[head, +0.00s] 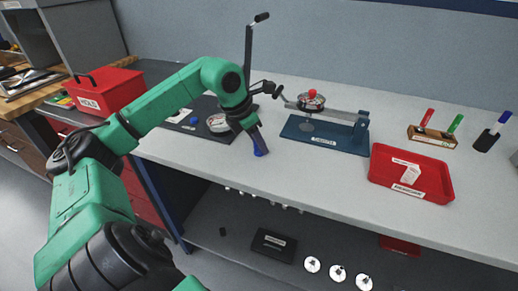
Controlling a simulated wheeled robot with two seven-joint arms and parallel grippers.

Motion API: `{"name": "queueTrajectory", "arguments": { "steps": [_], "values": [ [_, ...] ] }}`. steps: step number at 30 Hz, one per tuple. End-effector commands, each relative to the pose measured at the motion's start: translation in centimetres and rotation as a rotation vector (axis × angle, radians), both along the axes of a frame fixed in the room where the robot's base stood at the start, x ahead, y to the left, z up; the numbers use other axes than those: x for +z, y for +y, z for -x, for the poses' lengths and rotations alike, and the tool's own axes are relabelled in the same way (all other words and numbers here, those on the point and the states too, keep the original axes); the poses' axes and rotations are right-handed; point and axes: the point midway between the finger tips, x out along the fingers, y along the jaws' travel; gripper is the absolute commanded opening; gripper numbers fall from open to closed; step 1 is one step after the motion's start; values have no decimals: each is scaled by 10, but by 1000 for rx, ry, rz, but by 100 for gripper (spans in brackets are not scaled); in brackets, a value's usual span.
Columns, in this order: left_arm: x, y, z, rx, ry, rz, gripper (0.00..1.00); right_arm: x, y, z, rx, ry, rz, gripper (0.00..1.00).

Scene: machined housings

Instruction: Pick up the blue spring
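My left arm, green and black, reaches in from the left over the bench. My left gripper (259,149) points down near the bench's front edge, just right of the dark mat (175,124). Something blue shows at its tip; I cannot tell whether this is a held spring or part of the fingers, nor whether the fingers are closed. A small blue piece (194,121) lies on the mat, left of the gripper and beside a round metal part (217,123); its shape is too small to identify as the spring. My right gripper is not in view.
A blue fixture (325,138) with a red-topped part stands right of the gripper. A tall black lever (248,50) rises behind the arm. A red tray (431,187) and a pen holder (432,137) are at right. A red box (103,91) stands at left.

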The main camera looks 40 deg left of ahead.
Motion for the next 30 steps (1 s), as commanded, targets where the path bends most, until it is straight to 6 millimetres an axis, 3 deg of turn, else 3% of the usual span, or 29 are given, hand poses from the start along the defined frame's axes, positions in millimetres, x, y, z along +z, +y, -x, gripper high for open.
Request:
{"name": "queueTrajectory", "arguments": {
  "steps": [1, 2, 10, 14, 17, 24, 30],
  "values": [
    [0, 0, 0, 0, 0, 0, 6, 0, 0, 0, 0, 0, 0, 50],
    [0, 0, 0, 0, 0, 0, 0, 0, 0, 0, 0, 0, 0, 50],
    [1, 0, 0, 0, 0, 0, 0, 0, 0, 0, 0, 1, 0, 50],
    [11, 0, 0, 0, -2, 1, 0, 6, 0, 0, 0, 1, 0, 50],
    [32, 0, -1, 0, -5, 1, 0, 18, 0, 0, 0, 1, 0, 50],
    [128, -1, -1, -2, -9, 4, 0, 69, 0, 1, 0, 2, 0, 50],
    [184, -1, 0, -1, -5, 2, 0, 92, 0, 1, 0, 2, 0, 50]
  ]
}}
